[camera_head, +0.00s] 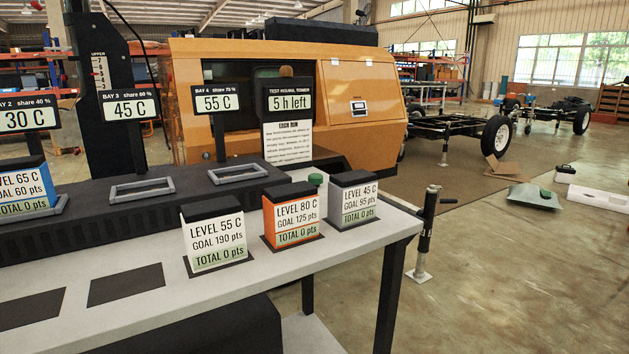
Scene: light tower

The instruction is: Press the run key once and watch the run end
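A green round button (315,180), which looks like the run key, shows behind the boxes at the right end of the bench; its lower part is hidden. A dark dome (286,71) tops the display. Bay signs read 30 C (26,117), 45 C (130,107) and 55 C (217,103). A blue box (25,190) stands at bay 2. The frames in bays 3 (142,190) and 4 (238,173) are empty. Neither gripper is in view.
White (216,239), orange (291,219) and grey (353,203) boxes stand on dark pads along the grey bench (200,305); each total reads 0 pts. Two dark pads (126,284) at left are bare. An orange machine (350,90) stands behind.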

